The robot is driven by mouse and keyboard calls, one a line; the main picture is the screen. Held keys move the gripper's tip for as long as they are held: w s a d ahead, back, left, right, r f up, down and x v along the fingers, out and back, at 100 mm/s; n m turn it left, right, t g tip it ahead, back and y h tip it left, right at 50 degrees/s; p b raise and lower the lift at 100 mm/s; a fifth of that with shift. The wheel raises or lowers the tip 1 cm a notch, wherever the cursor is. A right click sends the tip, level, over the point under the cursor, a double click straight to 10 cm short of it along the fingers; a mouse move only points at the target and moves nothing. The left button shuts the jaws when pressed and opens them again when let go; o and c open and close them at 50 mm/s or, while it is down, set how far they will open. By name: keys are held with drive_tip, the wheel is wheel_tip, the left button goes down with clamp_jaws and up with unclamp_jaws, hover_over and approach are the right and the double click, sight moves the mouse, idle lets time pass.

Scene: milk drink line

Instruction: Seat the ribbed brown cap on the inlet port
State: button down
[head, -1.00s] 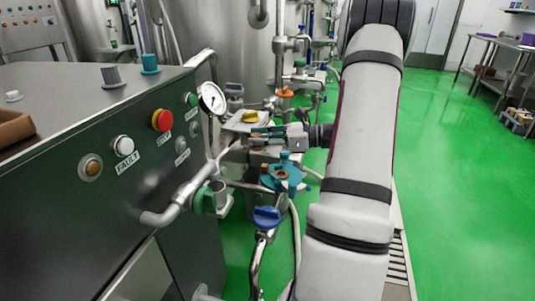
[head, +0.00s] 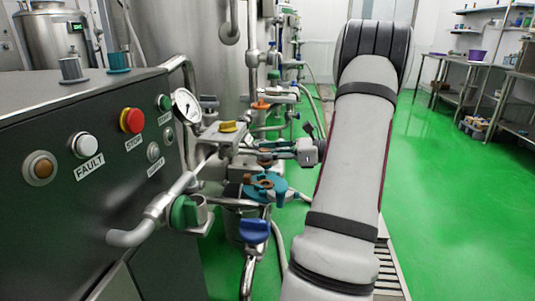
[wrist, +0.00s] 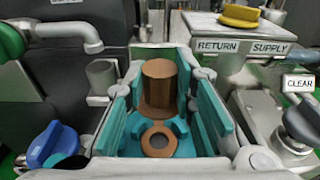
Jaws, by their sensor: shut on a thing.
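The brown cap (wrist: 158,82) stands upright between the teal-padded fingers of my gripper (wrist: 160,72) in the wrist view. It has a wider flange at its base, and its ribs are not clear. My gripper (head: 268,151) is shut on it; in the head view the cap is mostly hidden between the fingers. In the head view this port (head: 265,185) lies just below my gripper, with a visible gap.
A blue valve handle (head: 254,231) and a green-handled valve (head: 184,212) stand close by in front and left. A gauge (head: 186,105) and the control cabinet (head: 100,205) are at the left. A yellow knob (wrist: 240,15) sits behind. Green floor is open at right.

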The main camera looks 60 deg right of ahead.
sight(268, 162)
drive_tip(key=shift+f+b, duration=1.85)
drive_tip(key=shift+f, duration=0.1)
drive_tip(key=shift+f+b, duration=0.35)
drive_tip(key=shift+f, duration=0.9)
drive_tip(key=shift+f, duration=0.5)
drive_tip(key=c, duration=1.3)
unclamp_jaws()
drive_tip(key=v, duration=1.2)
